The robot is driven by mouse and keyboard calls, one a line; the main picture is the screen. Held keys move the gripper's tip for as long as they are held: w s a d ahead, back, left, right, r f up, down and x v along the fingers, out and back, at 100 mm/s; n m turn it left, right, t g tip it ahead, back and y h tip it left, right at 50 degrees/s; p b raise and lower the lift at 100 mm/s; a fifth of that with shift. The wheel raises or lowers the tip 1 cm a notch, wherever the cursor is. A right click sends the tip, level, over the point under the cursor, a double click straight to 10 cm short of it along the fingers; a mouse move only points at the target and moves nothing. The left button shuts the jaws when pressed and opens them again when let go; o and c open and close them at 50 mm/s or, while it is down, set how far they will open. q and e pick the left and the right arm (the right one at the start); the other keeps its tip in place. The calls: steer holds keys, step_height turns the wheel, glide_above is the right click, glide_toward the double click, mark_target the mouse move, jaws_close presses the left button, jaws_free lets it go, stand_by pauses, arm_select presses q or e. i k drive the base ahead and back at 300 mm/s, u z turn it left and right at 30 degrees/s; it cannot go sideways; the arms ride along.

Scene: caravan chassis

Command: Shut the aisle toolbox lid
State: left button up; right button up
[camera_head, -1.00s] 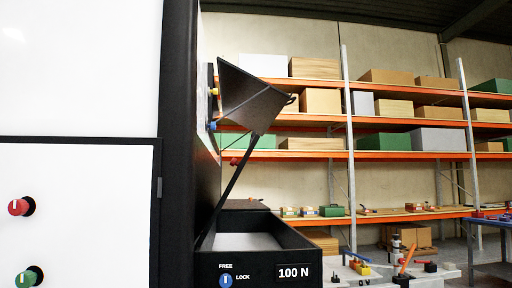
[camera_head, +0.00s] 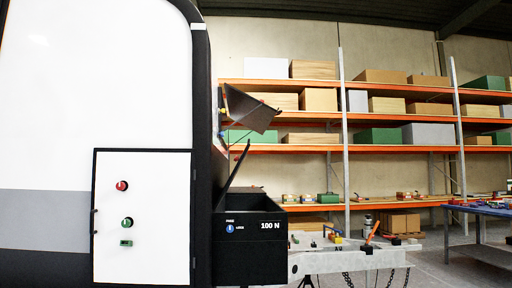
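The black toolbox (camera_head: 250,262) marked "100 N" stands against the right side of the white caravan body. Its front has a blue round knob (camera_head: 229,229) between the labels FREE and LOCK. A thin dark panel (camera_head: 236,168), apparently its lid, stands up steeply from the box, leaning right, so the box looks open. Only a little of the inside shows. A separate dark flap (camera_head: 250,108) sticks out from the caravan wall above it. Neither of my grippers is in view.
The white caravan wall (camera_head: 100,90) fills the left, with a hatch (camera_head: 143,215) carrying red and green knobs. A grey chassis drawbar (camera_head: 345,262) with tools and chains extends right of the toolbox. Shelving stands behind; a blue workbench (camera_head: 480,209) is at far right.

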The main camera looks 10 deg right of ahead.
mark_target(243, 156)
steer(key=z, duration=2.4)
steer(key=i, duration=3.9)
steer(key=u, duration=2.75)
steer(key=i, duration=1.95)
steer(key=u, duration=0.6)
